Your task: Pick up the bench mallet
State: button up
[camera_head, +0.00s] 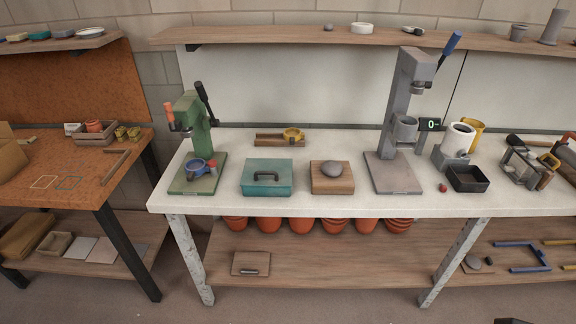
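A tool with a dark, blocky head (514,141) and a light handle running right lies at the back of the pale bench's right end. It looks like the bench mallet, but it is small and partly crowded by things beside it, so I cannot be sure. A thin brown stick-like tool (116,165) lies on the left wooden table; its kind is unclear. My gripper is not seen. Only a small dark shape shows at the bottom edge, right of centre, and I cannot tell what it is.
The pale bench (300,203) carries a green press (196,140), a teal box (267,178), a wooden block (332,182) with a grey stone, a tall grey press (398,110) and a black tray (468,179). A metal frame (520,168) stands near the dark-headed tool. Floor in front is clear.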

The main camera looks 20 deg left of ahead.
aim_at(512, 139)
jog(key=u, duration=0.7)
jog(key=i+l, duration=0.15)
jog(key=l, duration=0.45)
jog(key=i+l+z, duration=0.15)
jog(key=l, duration=0.4)
jog(key=i+l, duration=0.25)
jog(key=l, duration=0.3)
jog(key=i+l+z, duration=0.15)
jog(key=l, duration=0.4)
jog(key=i+l, duration=0.3)
jog(key=l, duration=0.25)
jog(key=i+l+z, duration=0.15)
jog(key=l, duration=0.4)
jog(key=i+l, duration=0.35)
jog(key=l, duration=0.15)
jog(key=i+l+z, duration=0.15)
jog(key=l, duration=0.35)
jog(key=i+j, duration=0.15)
jog(key=j, duration=0.2)
jog(key=i+j, duration=0.15)
jog(key=j, duration=0.2)
